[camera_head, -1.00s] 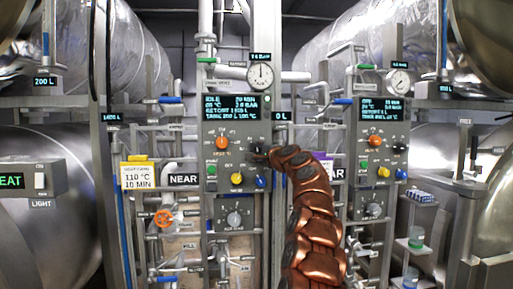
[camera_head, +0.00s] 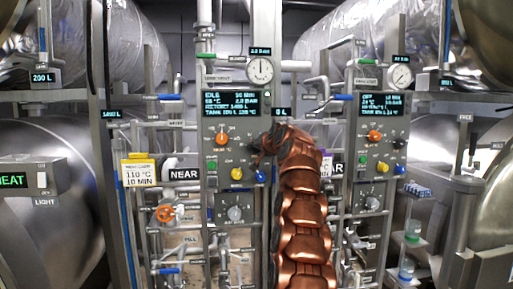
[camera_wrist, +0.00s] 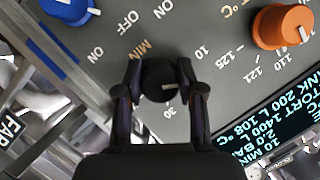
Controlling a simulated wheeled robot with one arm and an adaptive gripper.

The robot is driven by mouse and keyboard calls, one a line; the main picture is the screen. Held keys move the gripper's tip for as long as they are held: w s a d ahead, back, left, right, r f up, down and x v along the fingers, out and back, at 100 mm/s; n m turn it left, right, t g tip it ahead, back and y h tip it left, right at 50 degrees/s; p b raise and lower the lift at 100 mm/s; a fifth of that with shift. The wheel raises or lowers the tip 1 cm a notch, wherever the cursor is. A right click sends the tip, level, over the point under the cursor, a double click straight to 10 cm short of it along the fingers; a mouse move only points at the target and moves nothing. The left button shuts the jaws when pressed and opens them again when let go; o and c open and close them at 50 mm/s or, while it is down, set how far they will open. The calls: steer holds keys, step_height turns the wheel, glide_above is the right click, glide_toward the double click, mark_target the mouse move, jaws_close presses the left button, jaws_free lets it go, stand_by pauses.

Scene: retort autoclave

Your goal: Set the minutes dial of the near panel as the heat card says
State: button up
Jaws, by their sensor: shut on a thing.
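The near panel (camera_head: 231,188) is a grey box with a lit display (camera_head: 232,103). The heat card (camera_head: 138,176), white with a yellow top, reads 110 °C, 10 MIN. The minutes dial (camera_wrist: 158,84) is black, beside the MIN label, with a pale mark on its face and the numbers 10 and 30 around it. My gripper (camera_wrist: 160,72) is shut on this dial, one finger on each side. In the head view my gripper and arm hide the dial.
A yellow knob (camera_head: 237,173) sits lower on the panel. A similar far panel (camera_head: 381,140) stands at right. Pipes and rails surround both panels.

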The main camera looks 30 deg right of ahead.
steer(key=shift+f+n+g+h, duration=0.15)
steer(key=shift+n+g+h, duration=0.6)
steer(key=shift+n, duration=0.85)
steer(key=o, duration=1.1)
steer(key=shift+o, duration=0.2)
steer(key=shift+s, duration=0.15)
steer(key=v, duration=1.1)
steer(key=shift+s+a, duration=0.2)
steer(key=shift+s, duration=0.15)
